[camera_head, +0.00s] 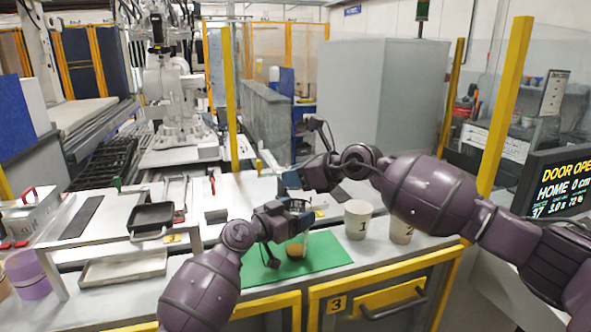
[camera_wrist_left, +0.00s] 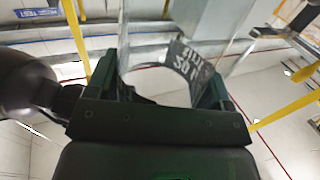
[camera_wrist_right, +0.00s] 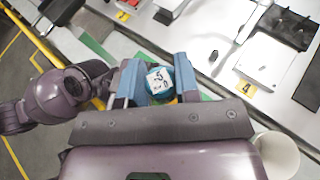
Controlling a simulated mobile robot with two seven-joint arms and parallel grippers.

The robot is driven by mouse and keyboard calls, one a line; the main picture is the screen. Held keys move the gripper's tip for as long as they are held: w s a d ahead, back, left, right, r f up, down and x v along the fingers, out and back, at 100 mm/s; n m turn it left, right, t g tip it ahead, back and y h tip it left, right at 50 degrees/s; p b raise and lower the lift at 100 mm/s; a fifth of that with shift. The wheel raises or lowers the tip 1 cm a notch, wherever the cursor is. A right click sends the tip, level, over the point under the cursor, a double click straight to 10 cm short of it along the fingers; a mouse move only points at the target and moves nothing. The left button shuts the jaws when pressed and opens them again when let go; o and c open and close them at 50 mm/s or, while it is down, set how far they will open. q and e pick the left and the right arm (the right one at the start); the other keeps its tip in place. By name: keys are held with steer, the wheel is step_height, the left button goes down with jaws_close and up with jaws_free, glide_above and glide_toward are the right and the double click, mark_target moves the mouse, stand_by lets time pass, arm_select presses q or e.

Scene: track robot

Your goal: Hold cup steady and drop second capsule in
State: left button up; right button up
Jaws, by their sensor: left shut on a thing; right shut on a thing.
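My left gripper (camera_head: 284,222) is shut on a clear cup (camera_head: 300,236) above the green mat (camera_head: 328,252). An orange-yellow thing shows low in the cup. My right gripper (camera_head: 290,184) is above the cup's mouth. In the right wrist view, it is shut on a blue and white capsule (camera_wrist_right: 159,81) with dark marks. The capsule is hard to make out in the head view.
Two pale cups, one marked 1 (camera_head: 357,221) and another (camera_head: 401,229), stand to the right of the mat. A black tray (camera_head: 152,217) and a shallow metal tray (camera_head: 122,268) are at left. A display (camera_head: 562,187) stands at far right.

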steer(key=shift+f, duration=2.15)
steer(key=o, duration=1)
steer(key=shift+c, duration=0.2)
steer(key=shift+r, duration=0.1)
stand_by(0.5)
steer(key=shift+r, duration=2.9)
